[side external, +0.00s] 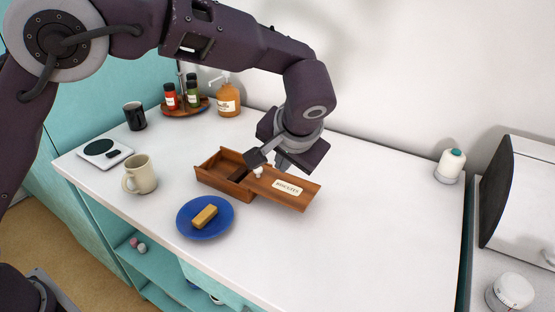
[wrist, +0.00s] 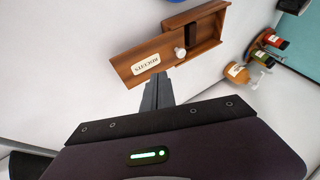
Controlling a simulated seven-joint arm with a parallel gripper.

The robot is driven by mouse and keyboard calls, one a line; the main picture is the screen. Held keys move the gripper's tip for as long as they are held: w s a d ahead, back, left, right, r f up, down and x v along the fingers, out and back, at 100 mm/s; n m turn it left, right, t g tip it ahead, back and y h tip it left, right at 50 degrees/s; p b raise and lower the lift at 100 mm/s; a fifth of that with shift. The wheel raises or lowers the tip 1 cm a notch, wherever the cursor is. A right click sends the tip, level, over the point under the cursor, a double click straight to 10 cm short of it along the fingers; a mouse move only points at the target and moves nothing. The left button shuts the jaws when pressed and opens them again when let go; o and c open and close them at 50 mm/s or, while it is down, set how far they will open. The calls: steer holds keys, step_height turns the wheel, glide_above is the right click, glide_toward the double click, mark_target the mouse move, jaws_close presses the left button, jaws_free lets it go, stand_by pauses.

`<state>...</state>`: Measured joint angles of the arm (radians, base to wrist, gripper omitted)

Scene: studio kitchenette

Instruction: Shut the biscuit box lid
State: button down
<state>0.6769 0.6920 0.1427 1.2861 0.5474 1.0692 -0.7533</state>
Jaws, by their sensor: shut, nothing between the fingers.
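The biscuit box (side external: 214,182) is a brown wooden box on the white counter. Its open left part shows a dark inside. The wooden lid (side external: 302,198) sits off to the right, reaching well past the box, with a pale "BISCUITS" label (side external: 287,187). A white knob (side external: 258,173) stands near the lid's box-side end. In the wrist view the lid (wrist: 125,67), knob (wrist: 180,52) and open box (wrist: 207,27) also show. My gripper (wrist: 159,78) is shut and empty, its fingertips close to the lid's edge and the knob. I cannot tell whether they touch.
A blue plate (side external: 190,228) with a yellow bar (side external: 205,216) lies in front of the box. A beige mug (side external: 141,174), white scale (side external: 115,157), dark mug (side external: 135,117) and bottle tray (side external: 180,112) stand left and behind. The counter to the right is mostly clear.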

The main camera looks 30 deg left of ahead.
mark_target(269, 186)
steer(key=x, duration=0.6)
steer(key=a, duration=0.1)
steer(key=a+f, duration=0.1)
steer(key=a, duration=0.1)
steer(key=shift+w+a+f, duration=0.15)
steer(key=shift+w, duration=0.2)
steer(key=shift+w+a+f, duration=0.1)
steer(key=shift+a, duration=0.35)
steer(key=shift+a, duration=0.1)
steer(key=a, duration=1.4)
steer(key=shift+a, duration=0.2)
steer(key=shift+d, duration=0.1)
